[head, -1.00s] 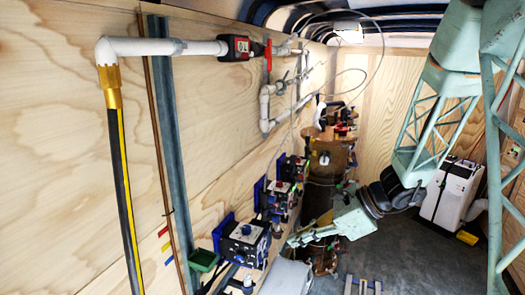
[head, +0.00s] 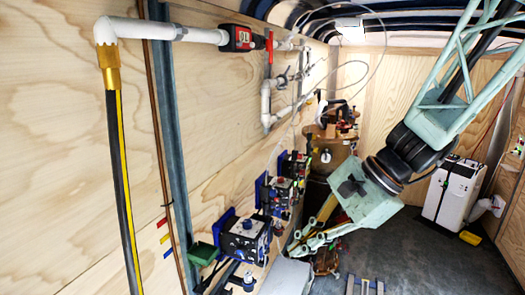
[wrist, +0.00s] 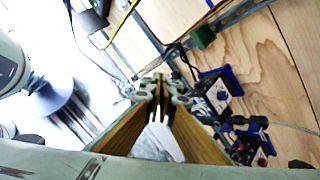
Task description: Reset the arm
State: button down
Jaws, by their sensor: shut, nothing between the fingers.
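My gripper (head: 303,240) is at the lower middle of the head view, at the end of the pale green arm. It points to the lower left, beside the blue-backed control boxes on the plywood wall, and looks apart from them. In the wrist view my gripper (wrist: 159,84) shows its two wood-coloured fingers closing to a point at the tips. They are shut with nothing between them.
Blue-backed control boxes (head: 243,236) line the wall, close left of my gripper. White pipes with a red valve (head: 268,47) run above. A white unit (head: 452,190) stands at the back right. The grey floor (head: 410,255) is mostly clear.

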jog(key=s+d+r+n+t+h+b, duration=0.1)
jog(key=s+d+n+h+b, duration=0.2)
jog(key=s, duration=0.9)
jog(key=s+d+r+n+t+h+b, duration=0.1)
jog(key=s+d+n+h+b, duration=0.3)
jog(key=s+d+n, duration=0.5)
jog(key=shift+s+d+r+n, duration=0.25)
jog(key=shift+s+n, duration=0.25)
jog(key=shift+s, duration=1.5)
jog(key=c, duration=3.3)
grip_release()
jog(key=shift+c, duration=0.2)
